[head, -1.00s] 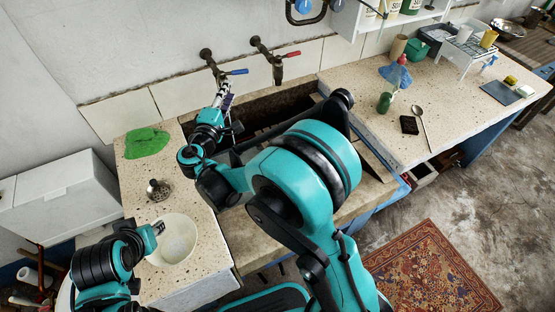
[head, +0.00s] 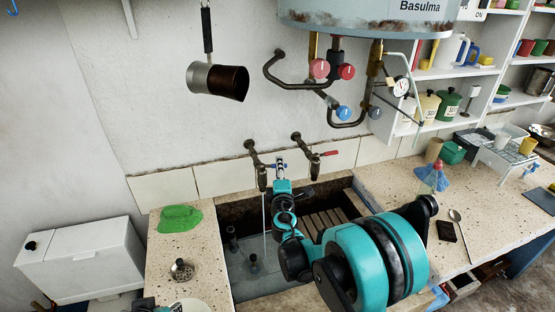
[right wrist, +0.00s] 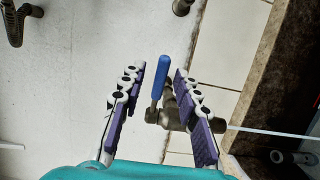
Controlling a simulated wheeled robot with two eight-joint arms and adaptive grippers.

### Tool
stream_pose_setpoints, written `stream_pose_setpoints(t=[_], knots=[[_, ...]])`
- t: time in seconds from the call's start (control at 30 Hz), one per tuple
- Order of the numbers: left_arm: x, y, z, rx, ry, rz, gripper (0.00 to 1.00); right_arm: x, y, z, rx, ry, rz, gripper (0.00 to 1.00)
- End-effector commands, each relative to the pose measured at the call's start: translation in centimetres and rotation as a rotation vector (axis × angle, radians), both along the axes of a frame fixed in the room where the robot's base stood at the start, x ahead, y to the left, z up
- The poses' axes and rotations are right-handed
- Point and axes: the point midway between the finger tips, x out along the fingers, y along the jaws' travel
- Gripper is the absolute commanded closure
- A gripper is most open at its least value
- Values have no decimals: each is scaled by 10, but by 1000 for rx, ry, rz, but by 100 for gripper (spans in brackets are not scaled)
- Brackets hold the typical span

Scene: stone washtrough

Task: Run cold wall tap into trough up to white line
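The cold tap (head: 261,178) is the left of two wall taps. Its blue lever (right wrist: 163,67) stands between my right gripper's purple-padded fingers. My right gripper (right wrist: 159,72) is open around the lever, with visible gaps beside it; in the head view it is at the tap. A thin stream of water (head: 264,215) falls from the tap into the stone trough (head: 338,184); it also shows in the right wrist view (right wrist: 270,132). The trough floor looks grey-blue; I cannot tell the water depth. I cannot make out a white line. Only a sliver of my left arm shows at the bottom edge.
The red-levered tap (head: 317,163) is just right. A slatted wooden rack (head: 320,222) lies in the trough's right part. A green cloth (head: 180,218) and a metal strainer (head: 181,269) sit on the left counter. Pipes and red and blue knobs (head: 343,113) hang above.

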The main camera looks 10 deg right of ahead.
Motion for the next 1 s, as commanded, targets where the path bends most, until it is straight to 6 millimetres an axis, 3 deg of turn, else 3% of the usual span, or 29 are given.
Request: stream_pose_setpoints(t=[0.3, 0.67, 0.7, 0.8, 1.0], knots=[[0, 0, -12, 0, 0, 0, 68, 48, -8, -1, 0, 0, -1, 68], [0, 0, -13, 0, 0, 0, 68, 57, -9, 0, 0, 0, -1, 68], [0, 0, -13, 0, 0, 0, 68, 57, -9, 0, 0, 0, -1, 71], [0, 0, -13, 0, 0, 0, 68, 57, -9, 0, 0, 1, -1, 97], [0, 0, -13, 0, 0, 0, 68, 57, -9, 0, 0, 1, -1, 100]])
